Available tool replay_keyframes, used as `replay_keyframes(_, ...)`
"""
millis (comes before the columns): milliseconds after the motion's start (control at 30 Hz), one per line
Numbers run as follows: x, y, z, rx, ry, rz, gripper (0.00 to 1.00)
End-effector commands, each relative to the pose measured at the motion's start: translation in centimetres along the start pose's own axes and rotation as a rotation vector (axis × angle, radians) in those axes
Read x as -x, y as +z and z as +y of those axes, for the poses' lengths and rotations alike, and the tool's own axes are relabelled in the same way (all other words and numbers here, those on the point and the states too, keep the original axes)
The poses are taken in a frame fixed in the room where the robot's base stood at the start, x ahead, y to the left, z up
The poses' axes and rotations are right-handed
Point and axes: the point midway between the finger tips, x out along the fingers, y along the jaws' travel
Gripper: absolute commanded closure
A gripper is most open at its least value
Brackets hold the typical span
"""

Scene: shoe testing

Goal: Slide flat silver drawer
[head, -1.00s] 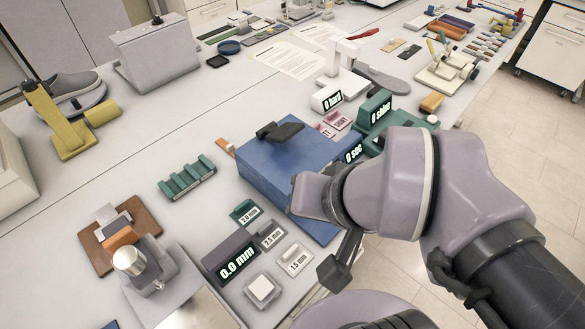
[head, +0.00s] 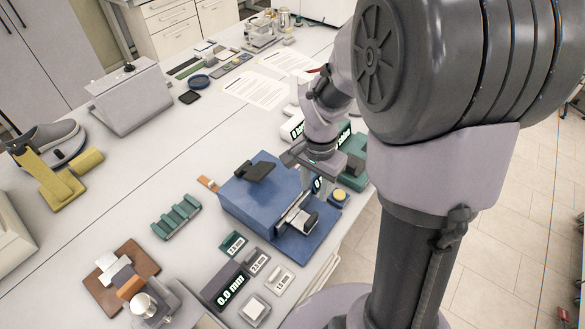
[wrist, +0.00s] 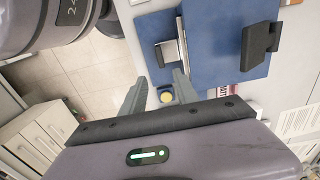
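The blue box (head: 262,190) stands on the bench. On its front side is a flat silver piece (head: 294,208), which looks like the drawer, with a dark and light block (head: 304,221) at its end. In the wrist view the silver piece (wrist: 168,54) shows at the edge of the blue box (wrist: 208,35). My gripper (head: 312,176) hangs above and beside the box's right end. In the wrist view my gripper (wrist: 160,84) has its two fingers spread, with nothing held between them. A yellow round button (wrist: 166,97) shows between the fingers, below them.
A black handle (head: 255,170) sits on top of the blue box. Small labelled blocks (head: 257,262) and a 0.0 mm display (head: 223,287) lie in front. Green units (head: 353,150) stand behind.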

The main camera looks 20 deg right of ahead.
Motion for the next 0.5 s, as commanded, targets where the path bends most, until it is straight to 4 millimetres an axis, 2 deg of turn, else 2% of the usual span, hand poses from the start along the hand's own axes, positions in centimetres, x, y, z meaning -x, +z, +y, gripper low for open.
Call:
replay_keyframes(33, -1.4, 0.1, 0.1, 0.001, 0.002, -0.003, 0.64)
replay_keyframes(200, -6.1, 0.2, 0.1, 0.002, 0.003, -0.004, 0.64)
replay_keyframes(500, -13.4, 0.2, 0.1, 0.002, 0.002, -0.003, 0.64)
